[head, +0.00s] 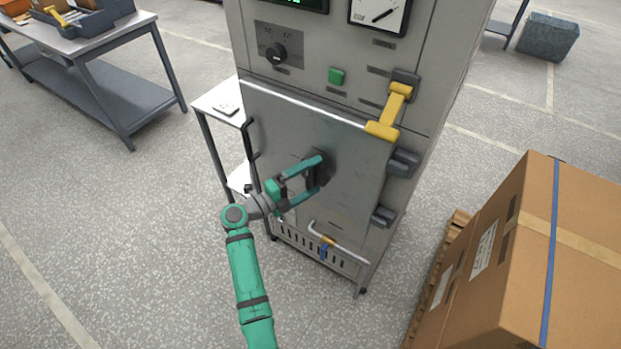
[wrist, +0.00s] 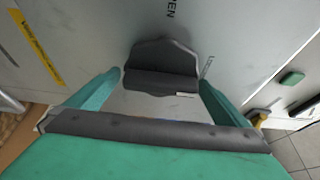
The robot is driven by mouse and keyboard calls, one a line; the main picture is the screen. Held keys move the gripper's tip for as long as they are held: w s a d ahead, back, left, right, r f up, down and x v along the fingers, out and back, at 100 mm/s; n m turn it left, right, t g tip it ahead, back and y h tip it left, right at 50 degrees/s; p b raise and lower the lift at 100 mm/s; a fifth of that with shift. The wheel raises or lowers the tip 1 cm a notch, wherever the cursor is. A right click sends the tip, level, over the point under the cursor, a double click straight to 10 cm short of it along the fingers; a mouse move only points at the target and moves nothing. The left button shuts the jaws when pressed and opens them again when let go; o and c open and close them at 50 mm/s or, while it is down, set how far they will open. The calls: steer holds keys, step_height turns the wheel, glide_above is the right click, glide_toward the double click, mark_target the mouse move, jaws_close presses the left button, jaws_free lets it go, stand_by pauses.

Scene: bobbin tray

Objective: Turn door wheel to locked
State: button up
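The door wheel is a dark grey knob with a raised bar (head: 326,165) on the grey cabinet door (head: 350,145). In the wrist view the wheel (wrist: 160,60) is between my fingertips, its bar running across from one finger toward the other. My gripper (head: 311,174) has its green fingers spread, one on each side of the wheel. In the wrist view my gripper (wrist: 160,82) shows narrow gaps beside the bar; I cannot tell whether either fingertip touches. Lettering reading "PEN" shows above the wheel there. The wheel is partly hidden by my fingers in the head view.
A yellow lever handle (head: 390,112) stands out at the door's upper right, with dark hinges below. A cardboard box (head: 575,240) on a pallet is close at right. A white side table (head: 222,103) is left of the cabinet. The floor at left is clear.

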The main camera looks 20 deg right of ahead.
steer(key=shift+a, duration=0.15)
steer(key=v, duration=1)
steer(key=shift+a, duration=0.25)
steer(key=shift+s+r, duration=0.1)
